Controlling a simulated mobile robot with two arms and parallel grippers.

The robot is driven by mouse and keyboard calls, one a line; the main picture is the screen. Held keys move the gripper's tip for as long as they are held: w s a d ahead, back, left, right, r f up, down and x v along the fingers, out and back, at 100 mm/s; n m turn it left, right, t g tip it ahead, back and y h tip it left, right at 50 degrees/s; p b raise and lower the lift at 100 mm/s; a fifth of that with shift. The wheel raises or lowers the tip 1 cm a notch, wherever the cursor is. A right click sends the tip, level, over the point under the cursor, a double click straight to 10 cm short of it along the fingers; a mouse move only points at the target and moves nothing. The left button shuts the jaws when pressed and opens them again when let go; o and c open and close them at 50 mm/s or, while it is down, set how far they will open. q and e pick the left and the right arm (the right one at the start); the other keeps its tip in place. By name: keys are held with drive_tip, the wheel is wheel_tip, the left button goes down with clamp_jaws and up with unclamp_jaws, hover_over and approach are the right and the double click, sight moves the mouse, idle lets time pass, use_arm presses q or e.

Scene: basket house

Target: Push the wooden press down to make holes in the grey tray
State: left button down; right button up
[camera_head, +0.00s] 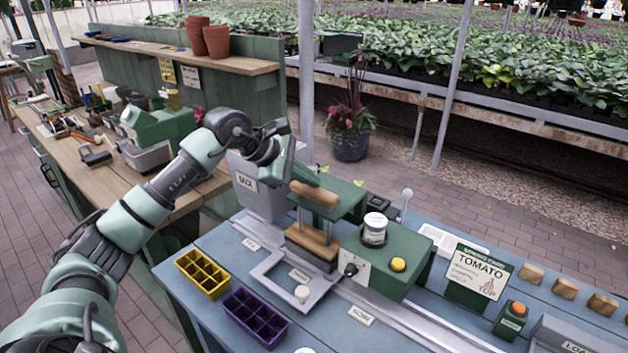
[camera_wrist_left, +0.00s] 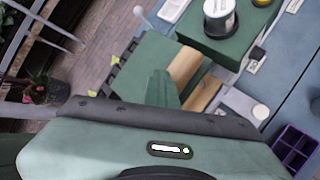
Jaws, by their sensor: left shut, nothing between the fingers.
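The wooden press stands on the blue bench, with its wooden handle (camera_head: 314,194) above a green top plate (camera_head: 345,198) and a wooden block (camera_head: 312,241) below, between metal posts. My left gripper (camera_head: 291,176) is shut and empty, pointing down at the handle's left end. In the left wrist view my shut green fingers (camera_wrist_left: 161,88) lie beside the wooden handle (camera_wrist_left: 185,66); I cannot tell whether they touch it. A grey tray (camera_head: 308,258) shows only as a dark edge beneath the block; its top is hidden. My right gripper is not in view.
A yellow tray (camera_head: 203,272) and a purple tray (camera_head: 256,316) stand at the bench's front left. A green box (camera_head: 385,257) with a white jar (camera_head: 375,229) and yellow button (camera_head: 398,264) stands right of the press. A grey bin (camera_head: 258,192) is behind left.

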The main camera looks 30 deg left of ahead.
use_arm(q)
drive_tip(key=shift+f, duration=0.35)
idle(0.3)
drive_tip(key=shift+r+p, duration=1.4)
drive_tip(key=shift+r, duration=0.9)
drive_tip(key=shift+r, duration=0.1)
wheel_tip(320, 180, up, 5)
drive_tip(key=p, duration=0.3)
drive_tip(key=shift+p, duration=0.3)
drive_tip(key=shift+w, duration=0.1)
